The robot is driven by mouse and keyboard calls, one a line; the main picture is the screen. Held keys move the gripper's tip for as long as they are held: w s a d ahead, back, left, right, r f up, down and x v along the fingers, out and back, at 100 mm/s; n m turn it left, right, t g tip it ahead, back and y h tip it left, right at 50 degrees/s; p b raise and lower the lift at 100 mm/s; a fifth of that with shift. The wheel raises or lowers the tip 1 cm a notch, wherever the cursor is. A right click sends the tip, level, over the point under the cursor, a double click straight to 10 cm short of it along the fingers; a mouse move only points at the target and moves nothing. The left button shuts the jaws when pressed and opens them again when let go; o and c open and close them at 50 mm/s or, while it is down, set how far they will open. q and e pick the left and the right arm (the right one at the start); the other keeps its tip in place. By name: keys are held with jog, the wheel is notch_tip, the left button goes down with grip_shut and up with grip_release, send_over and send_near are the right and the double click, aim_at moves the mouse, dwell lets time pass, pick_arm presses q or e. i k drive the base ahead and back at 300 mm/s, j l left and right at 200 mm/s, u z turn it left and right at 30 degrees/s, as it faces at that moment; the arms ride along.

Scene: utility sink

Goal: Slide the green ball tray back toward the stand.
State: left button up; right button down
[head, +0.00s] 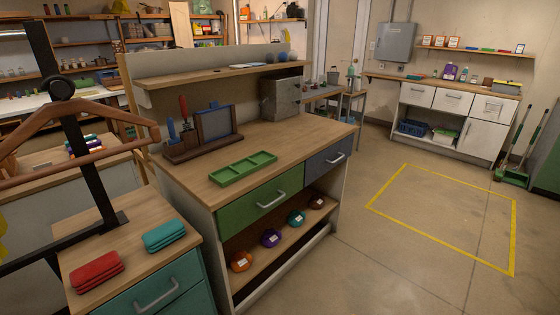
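The green tray (243,168) lies flat on the wooden top of the workbench, near its front edge. It is long, shallow and divided into compartments, and no balls show in it. The wooden stand (190,153) is behind it and to its left, holding a dark framed panel (216,124) and upright tools with blue and red handles. A strip of bare bench top lies between the tray and the stand. Neither of my grippers is in view.
A grey metal box (281,98) stands at the bench's back right, below a raised shelf (216,74). A cabinet with red cloths (97,271) and teal cloths (164,236) is at front left, beside a black post with a wooden hanger. The floor at right is clear.

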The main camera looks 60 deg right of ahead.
aim_at(223, 177)
jog(key=z, duration=1.6)
